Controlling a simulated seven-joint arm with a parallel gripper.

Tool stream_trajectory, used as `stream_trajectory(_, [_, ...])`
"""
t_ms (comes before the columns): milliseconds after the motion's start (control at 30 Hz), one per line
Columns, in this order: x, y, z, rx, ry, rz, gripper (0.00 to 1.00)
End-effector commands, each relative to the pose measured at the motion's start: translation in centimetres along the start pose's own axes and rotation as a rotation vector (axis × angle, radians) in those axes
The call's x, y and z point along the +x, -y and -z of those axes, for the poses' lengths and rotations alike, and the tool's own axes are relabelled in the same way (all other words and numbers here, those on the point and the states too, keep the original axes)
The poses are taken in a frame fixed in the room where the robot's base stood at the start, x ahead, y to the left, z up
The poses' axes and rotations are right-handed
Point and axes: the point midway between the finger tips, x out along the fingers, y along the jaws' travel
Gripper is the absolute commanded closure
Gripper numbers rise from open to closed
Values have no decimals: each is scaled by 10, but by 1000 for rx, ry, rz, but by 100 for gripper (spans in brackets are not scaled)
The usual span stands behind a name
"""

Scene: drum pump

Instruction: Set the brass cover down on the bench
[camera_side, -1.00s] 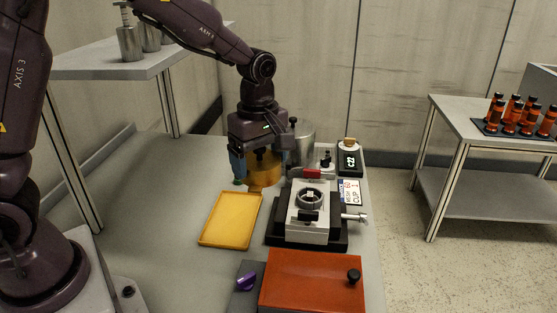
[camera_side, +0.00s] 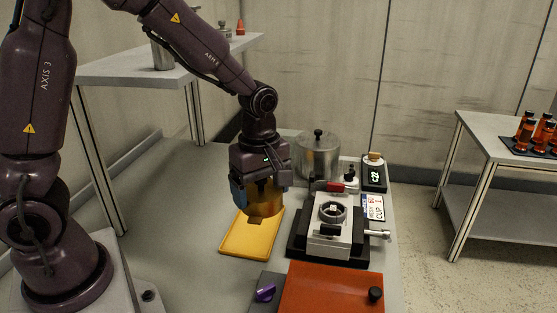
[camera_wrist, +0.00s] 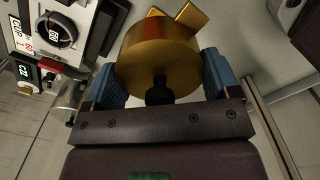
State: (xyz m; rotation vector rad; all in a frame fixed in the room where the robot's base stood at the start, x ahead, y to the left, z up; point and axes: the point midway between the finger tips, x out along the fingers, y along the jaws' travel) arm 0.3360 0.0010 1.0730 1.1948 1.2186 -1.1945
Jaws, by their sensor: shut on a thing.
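The brass cover (camera_side: 264,204) is a round golden drum. It hangs below my gripper (camera_side: 262,190), between the blue fingers, which are shut on its sides. In the wrist view the cover (camera_wrist: 158,50) sits between both fingers of the gripper (camera_wrist: 160,82), with a dark knob (camera_wrist: 159,92) on the side facing the palm. In the side view the cover overlaps the upper part of the yellow tray (camera_side: 245,244), with a dark patch on the tray just under it. I cannot tell how large the gap is. The grey bench (camera_side: 185,225) lies around the tray.
Right of the cover stands a white-and-black fixture (camera_side: 328,238) with a dark ring. A lidded metal pot (camera_side: 318,158) and a small display unit (camera_side: 374,174) stand behind. An orange-red box (camera_side: 330,290) is in front. The bench left of the tray is clear.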

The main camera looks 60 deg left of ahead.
Motion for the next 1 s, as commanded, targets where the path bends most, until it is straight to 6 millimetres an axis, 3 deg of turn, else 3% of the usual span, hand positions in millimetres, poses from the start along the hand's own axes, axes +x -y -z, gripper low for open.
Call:
stream_trajectory(33, [20, 17, 1, -2, 0, 12, 47])
stream_trajectory(200, [75, 66, 2, -2, 0, 13, 47])
stream_trajectory(400, [109, 111, 1, 8, 1, 8, 47])
stream_trajectory(467, [114, 118, 1, 13, 1, 5, 47])
stream_trajectory(1000, [143, 110, 1, 19, 0, 0, 47])
